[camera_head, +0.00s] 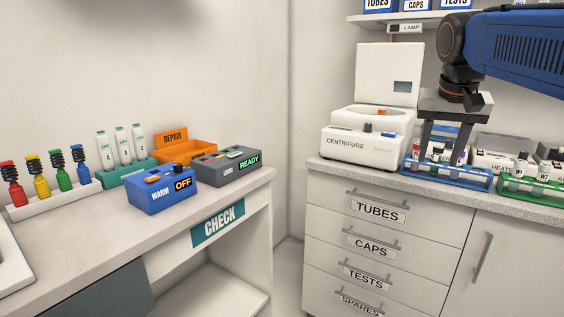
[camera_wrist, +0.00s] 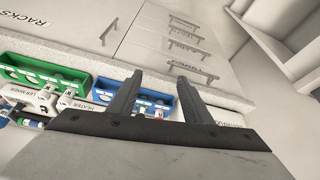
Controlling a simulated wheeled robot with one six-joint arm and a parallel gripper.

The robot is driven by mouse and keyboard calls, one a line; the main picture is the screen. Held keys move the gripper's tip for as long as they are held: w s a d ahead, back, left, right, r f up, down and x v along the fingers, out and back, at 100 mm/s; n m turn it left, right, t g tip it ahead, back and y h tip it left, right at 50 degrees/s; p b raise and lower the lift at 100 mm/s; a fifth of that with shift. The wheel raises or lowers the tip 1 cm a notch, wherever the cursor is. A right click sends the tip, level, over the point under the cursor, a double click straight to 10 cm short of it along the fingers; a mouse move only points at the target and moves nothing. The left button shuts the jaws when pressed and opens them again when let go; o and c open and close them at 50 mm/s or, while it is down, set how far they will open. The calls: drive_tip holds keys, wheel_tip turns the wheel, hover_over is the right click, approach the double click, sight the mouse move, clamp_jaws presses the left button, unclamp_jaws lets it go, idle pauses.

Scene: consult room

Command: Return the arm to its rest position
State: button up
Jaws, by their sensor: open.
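My arm (camera_head: 525,50) is blue and black and reaches in from the upper right in the head view. My gripper (camera_head: 443,158) points down in front of the blue tube rack (camera_head: 450,178), and its fingers overlap the rack in that view. In the wrist view my gripper (camera_wrist: 160,76) has its two dark fingers apart, with no object seen between them. The blue rack (camera_wrist: 105,87) lies behind the fingers there. Whether the fingers touch the rack or its tubes cannot be told.
A white centrifuge (camera_head: 365,135) with its lid up stands left of the gripper. A green tube rack (camera_head: 530,187) and a heater (camera_head: 497,160) are to the right. A shelf (camera_head: 415,18) hangs above. The left bench holds a blue warmer box (camera_head: 155,200) and a grey box (camera_head: 225,168).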

drive_tip(key=s+a+f+n+y, duration=0.1)
drive_tip(key=s+a+f+n, duration=0.1)
drive_tip(key=s+f, duration=0.9)
drive_tip(key=s+a+f+n, duration=0.2)
drive_tip(key=s+a+f, duration=0.3)
drive_tip(key=s+f, duration=0.5)
wheel_tip(320, 180, down, 7)
drive_tip(key=shift+s+f+n+t+y, duration=0.15)
drive_tip(key=shift+s+n+t+y, duration=0.15)
drive_tip(key=shift+s+t+y, duration=0.1)
